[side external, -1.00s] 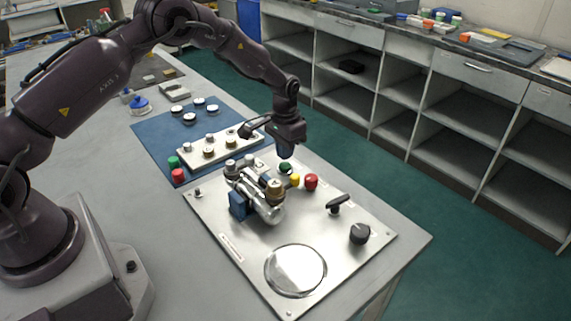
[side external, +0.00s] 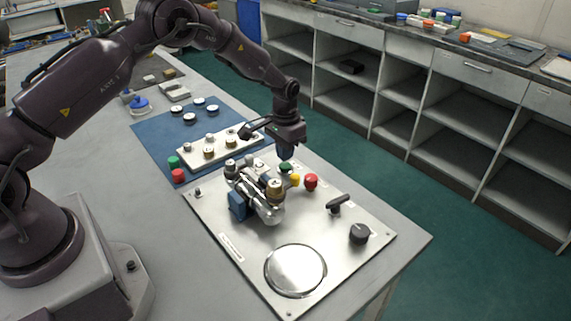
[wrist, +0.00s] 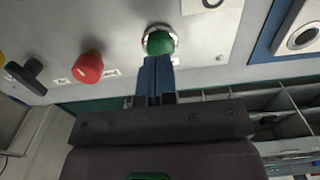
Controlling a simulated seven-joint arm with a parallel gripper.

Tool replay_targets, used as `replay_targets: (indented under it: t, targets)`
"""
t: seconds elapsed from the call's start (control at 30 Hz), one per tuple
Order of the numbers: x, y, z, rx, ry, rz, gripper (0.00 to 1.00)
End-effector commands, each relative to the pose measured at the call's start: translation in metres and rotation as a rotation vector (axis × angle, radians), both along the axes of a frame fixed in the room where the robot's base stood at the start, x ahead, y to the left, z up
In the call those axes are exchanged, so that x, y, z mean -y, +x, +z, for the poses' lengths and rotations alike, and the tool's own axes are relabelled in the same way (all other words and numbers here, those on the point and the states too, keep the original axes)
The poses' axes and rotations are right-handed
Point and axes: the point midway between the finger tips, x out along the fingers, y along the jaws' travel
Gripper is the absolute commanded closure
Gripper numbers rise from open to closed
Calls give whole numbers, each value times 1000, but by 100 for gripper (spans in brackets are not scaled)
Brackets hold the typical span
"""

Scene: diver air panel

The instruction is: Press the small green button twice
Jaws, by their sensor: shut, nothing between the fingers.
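The green button (side external: 286,168) is a round cap near the far edge of the metal panel (side external: 235,235), beside a yellow button (side external: 294,180). In the wrist view the green button (wrist: 160,42) has a silver ring around its base. My gripper (side external: 285,157) points down over it with blue fingers shut and empty. In the wrist view my fingertips (wrist: 156,60) overlap the near edge of the green cap. They look at or very close to it; I cannot tell if the cap is pushed in.
A red button (side external: 311,181), a black lever (side external: 338,204) and a black knob (side external: 359,234) stand to the right. A metal valve assembly (side external: 262,197) stands close to the left. A blue mat (side external: 153,140) with a white block (side external: 193,158) lies behind.

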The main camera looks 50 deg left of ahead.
Motion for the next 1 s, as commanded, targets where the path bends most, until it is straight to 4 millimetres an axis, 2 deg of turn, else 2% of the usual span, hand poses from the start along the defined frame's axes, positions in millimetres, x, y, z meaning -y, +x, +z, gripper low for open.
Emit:
replay_targets:
  t: [1.0]
  targets:
    - [0, 0, -21, 0, 0, 0, 100]
